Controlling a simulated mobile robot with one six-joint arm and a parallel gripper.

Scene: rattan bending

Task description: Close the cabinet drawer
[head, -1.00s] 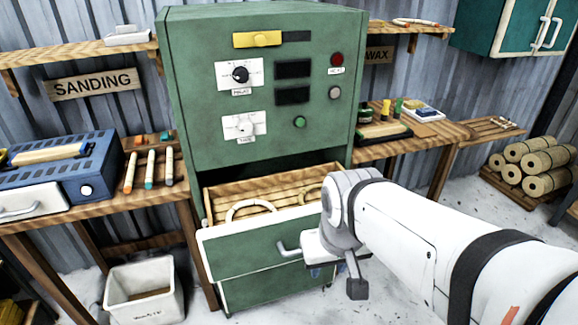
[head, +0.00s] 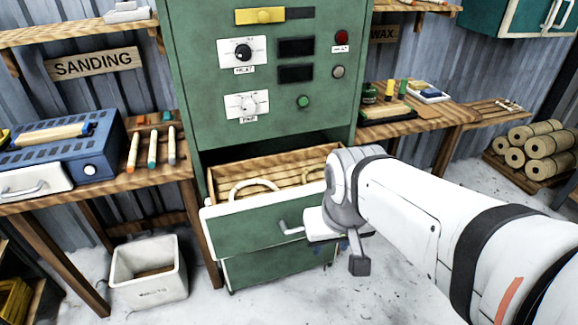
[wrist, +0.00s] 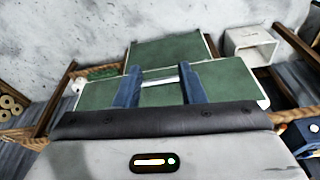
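The green cabinet (head: 265,120) stands in the middle of the head view. Its drawer (head: 250,230) is pulled out, with its wooden inside and a pale curved rattan piece showing. The drawer front also shows in the wrist view (wrist: 225,82). A metal handle (head: 289,231) sits on the front. My gripper (wrist: 161,82) is at the drawer front, its two blue fingers spread apart. The light handle bar (wrist: 160,80) shows between the fingers; I cannot tell whether they touch it. In the head view my wrist hides most of the fingers.
A wooden bench with a blue machine (head: 60,165) is at left, above a white bin (head: 148,272). A right-hand bench (head: 420,125) holds small bottles. Rattan rolls (head: 540,148) are stacked at far right. The floor before the drawer is clear.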

